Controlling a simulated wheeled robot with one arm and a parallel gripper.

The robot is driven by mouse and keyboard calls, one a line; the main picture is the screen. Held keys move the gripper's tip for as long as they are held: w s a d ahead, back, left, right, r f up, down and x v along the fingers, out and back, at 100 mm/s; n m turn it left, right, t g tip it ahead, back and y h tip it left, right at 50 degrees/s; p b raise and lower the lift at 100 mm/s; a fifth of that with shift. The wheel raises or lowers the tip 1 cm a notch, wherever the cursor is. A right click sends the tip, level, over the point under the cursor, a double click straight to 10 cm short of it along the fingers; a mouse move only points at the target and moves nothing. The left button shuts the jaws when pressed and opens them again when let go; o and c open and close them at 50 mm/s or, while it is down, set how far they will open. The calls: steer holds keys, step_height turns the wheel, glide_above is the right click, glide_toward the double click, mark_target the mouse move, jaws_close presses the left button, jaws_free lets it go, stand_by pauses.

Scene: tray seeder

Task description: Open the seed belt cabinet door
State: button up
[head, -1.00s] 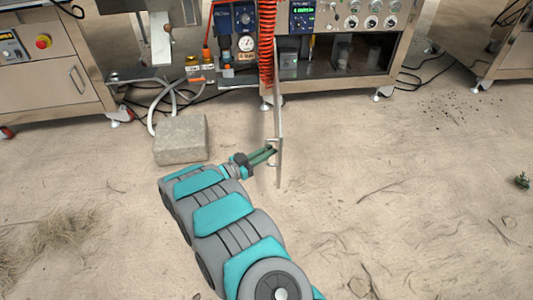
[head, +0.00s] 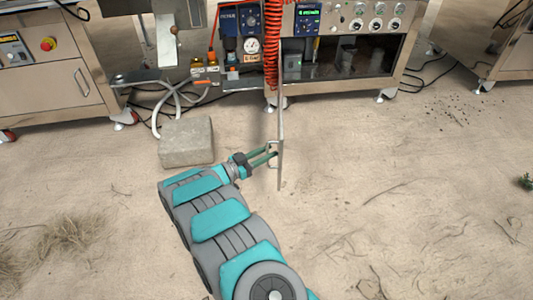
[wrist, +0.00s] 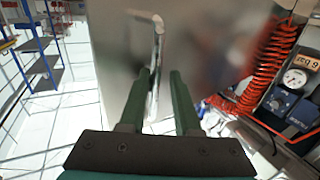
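The cabinet door (head: 281,130) stands swung far out from the seeder cabinet (head: 340,62), seen nearly edge-on in the head view. In the wrist view its metal face (wrist: 215,40) fills the middle. The door's bar handle (head: 270,147) is on its left side in the head view. My gripper (head: 273,150) is at this handle with its fingers apart. In the wrist view the handle (wrist: 157,45) runs down between the spread fingers of my gripper (wrist: 162,75), closer to the left one. Whether a finger touches it is unclear.
A stone block (head: 187,142) lies on the ground left of my gripper. A red coiled hose (head: 271,45) hangs beside the door's hinge side. Another steel cabinet (head: 60,90) stands at the left. The ground right of the door is open.

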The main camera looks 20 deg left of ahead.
steer(key=shift+s, duration=0.15)
steer(key=shift+v, duration=3.9)
